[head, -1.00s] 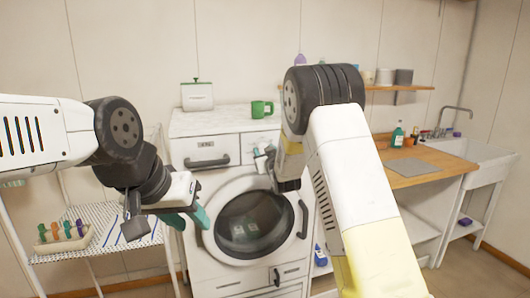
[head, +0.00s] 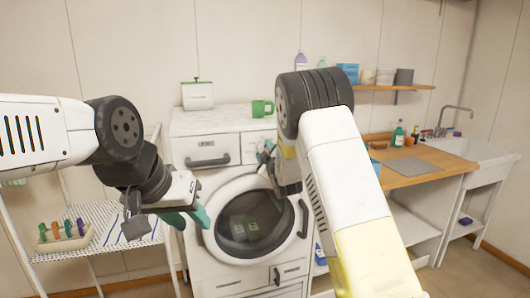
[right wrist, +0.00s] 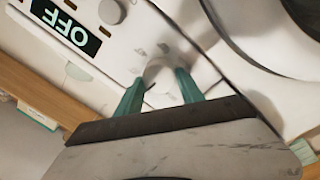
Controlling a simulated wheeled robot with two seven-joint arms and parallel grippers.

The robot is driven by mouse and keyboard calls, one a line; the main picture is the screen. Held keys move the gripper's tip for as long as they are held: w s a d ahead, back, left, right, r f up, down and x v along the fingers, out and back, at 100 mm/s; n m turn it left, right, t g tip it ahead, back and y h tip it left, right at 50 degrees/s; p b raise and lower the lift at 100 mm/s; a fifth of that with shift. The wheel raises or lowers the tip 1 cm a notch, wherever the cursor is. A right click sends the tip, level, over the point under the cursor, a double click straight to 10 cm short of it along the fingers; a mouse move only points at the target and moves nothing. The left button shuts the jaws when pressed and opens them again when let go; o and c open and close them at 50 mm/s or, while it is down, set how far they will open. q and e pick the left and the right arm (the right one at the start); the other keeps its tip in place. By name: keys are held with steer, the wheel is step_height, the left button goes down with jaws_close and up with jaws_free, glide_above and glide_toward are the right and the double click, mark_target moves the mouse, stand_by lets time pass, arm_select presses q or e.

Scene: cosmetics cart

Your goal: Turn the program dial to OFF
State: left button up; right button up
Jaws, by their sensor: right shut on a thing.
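The white washing machine (head: 207,185) stands ahead with its round door closed. In the right wrist view its panel (right wrist: 125,50) is seen turned over, with a dark display (right wrist: 65,28) reading OFF in pale letters. My right gripper (right wrist: 158,88) has its teal fingers shut on the program dial (right wrist: 154,70), a pale round knob largely hidden between them. In the head view my right gripper (head: 264,158) is at the panel, mostly covered by my own arm. My left gripper (head: 188,217) is left of the door, teal fingers apart and empty.
A grey knob (right wrist: 112,11) sits beside the display. A wire rack (head: 110,222) with a tray of colourful bottles is at left. A wooden counter (head: 425,175) and sink are at right.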

steer(key=shift+f+n, duration=0.1)
steer(key=shift+n, duration=0.3)
steer(key=o, duration=1.4)
steer(key=shift+c, duration=0.2)
steer(key=shift+s, duration=0.1)
steer(key=v, duration=0.7)
steer(key=shift+s, duration=0.3)
steer(key=shift+d, duration=0.2)
